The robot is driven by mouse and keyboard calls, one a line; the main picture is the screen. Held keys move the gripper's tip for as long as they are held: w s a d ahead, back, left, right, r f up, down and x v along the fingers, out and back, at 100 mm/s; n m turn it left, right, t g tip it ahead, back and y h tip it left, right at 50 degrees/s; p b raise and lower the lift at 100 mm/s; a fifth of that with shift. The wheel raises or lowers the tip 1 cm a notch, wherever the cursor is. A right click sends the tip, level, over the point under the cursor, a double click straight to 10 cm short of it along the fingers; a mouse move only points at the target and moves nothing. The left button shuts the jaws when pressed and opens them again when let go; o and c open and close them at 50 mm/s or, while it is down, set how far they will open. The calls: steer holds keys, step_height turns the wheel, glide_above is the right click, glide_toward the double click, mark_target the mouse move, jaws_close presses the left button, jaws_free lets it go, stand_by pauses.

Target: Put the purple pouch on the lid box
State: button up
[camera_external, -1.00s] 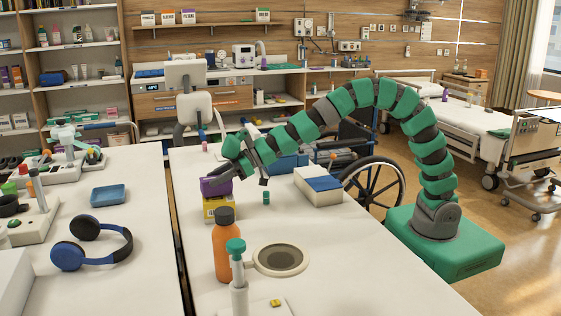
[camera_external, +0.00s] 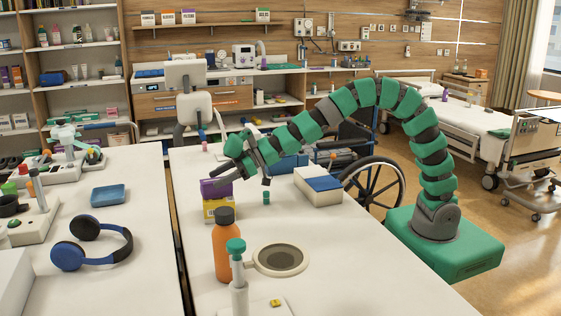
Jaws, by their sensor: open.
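The purple pouch (camera_external: 213,190) lies on top of a small yellow box (camera_external: 219,209) near the left edge of the table. My gripper (camera_external: 214,175) is open just above and beside the pouch, its fingers pointing left and down. The fingers partly overlap the pouch in this view, so I cannot tell whether they touch it. A white box with a blue top (camera_external: 319,187) stands to the right on the same table. I cannot tell for certain which of the two boxes is the lid box.
An orange bottle (camera_external: 227,250) stands close in front of the yellow box. A small green cylinder (camera_external: 266,198) stands to its right. A round grey-topped plate (camera_external: 280,259) and a green-topped dispenser (camera_external: 237,272) are nearer. The front right of the table (camera_external: 370,265) is clear.

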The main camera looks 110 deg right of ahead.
steer(key=p+v, duration=0.1)
steer(key=v, duration=1)
steer(key=shift+p, duration=0.35)
steer(key=s+a+r+h, duration=0.1)
steer(key=s+a+r, duration=0.1)
steer(key=r, duration=0.8)
steer(key=s+a+r+h, duration=0.1)
steer(key=a+r+h, duration=0.1)
steer(key=r, duration=0.8)
steer(key=s+a+r+t+y, duration=0.1)
steer(key=s+a+r, duration=0.5)
steer(key=r, duration=0.2)
steer(key=s+a+r+y, duration=0.2)
steer(key=s+a+r, duration=0.5)
steer(key=r, duration=0.1)
steer(key=shift+r+t, duration=0.4)
